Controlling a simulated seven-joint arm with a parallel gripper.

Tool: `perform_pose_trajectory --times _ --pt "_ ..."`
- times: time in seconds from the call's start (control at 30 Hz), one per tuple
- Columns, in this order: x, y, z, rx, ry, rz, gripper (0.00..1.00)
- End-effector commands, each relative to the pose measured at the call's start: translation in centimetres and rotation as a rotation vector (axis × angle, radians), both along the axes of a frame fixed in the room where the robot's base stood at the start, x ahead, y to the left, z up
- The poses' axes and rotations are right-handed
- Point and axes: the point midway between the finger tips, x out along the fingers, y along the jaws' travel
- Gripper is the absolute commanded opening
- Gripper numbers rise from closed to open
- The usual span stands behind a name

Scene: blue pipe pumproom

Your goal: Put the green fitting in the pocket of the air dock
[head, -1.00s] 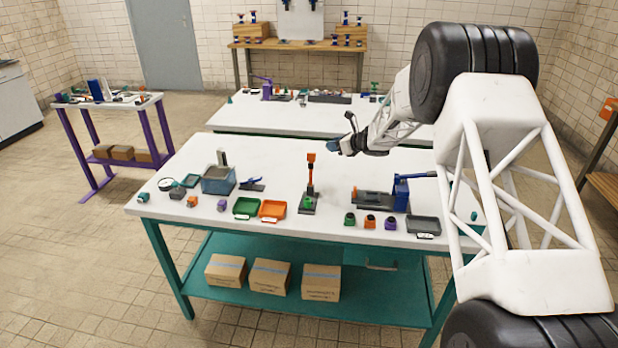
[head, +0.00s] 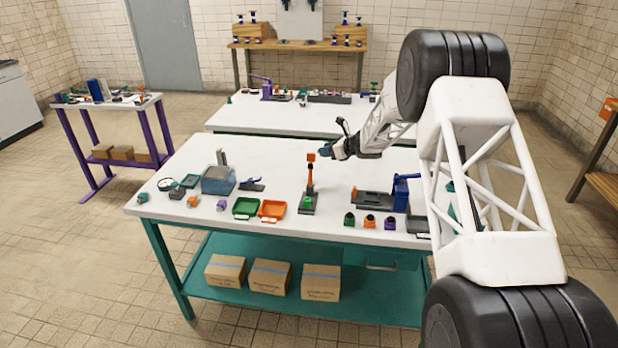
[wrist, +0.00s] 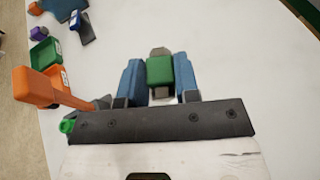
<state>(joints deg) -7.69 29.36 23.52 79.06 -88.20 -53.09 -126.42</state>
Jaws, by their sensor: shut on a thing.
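My gripper (head: 327,149) is above the rear part of the white table, behind the orange-handled station. In the wrist view, its blue fingers (wrist: 160,76) are shut on the green fitting (wrist: 160,71), a green block with grey ends. The orange-handled station (head: 308,200) has a dark base with a green part low on it; it also shows at the left in the wrist view (wrist: 38,87). I cannot tell for sure whether it is the air dock, and no pocket shows clearly.
Green (head: 246,207) and orange (head: 271,210) trays are left of the station. A blue-levered fixture (head: 402,192) is to its right. Small green (head: 349,219), orange (head: 369,221) and purple (head: 390,223) pieces line the front edge. The table's rear middle is clear.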

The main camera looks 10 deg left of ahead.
Motion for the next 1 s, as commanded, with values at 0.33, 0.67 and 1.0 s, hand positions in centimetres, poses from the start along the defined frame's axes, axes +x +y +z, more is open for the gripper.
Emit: perform_pose_trajectory --times 0.33,0.67,1.0 --pt "0.0 0.0 -2.7 0.000 0.003 -0.001 0.03" --pt "0.0 0.0 -6.1 0.000 0.001 -0.001 0.03" --pt "0.0 0.0 -6.3 0.000 0.000 0.000 0.03"
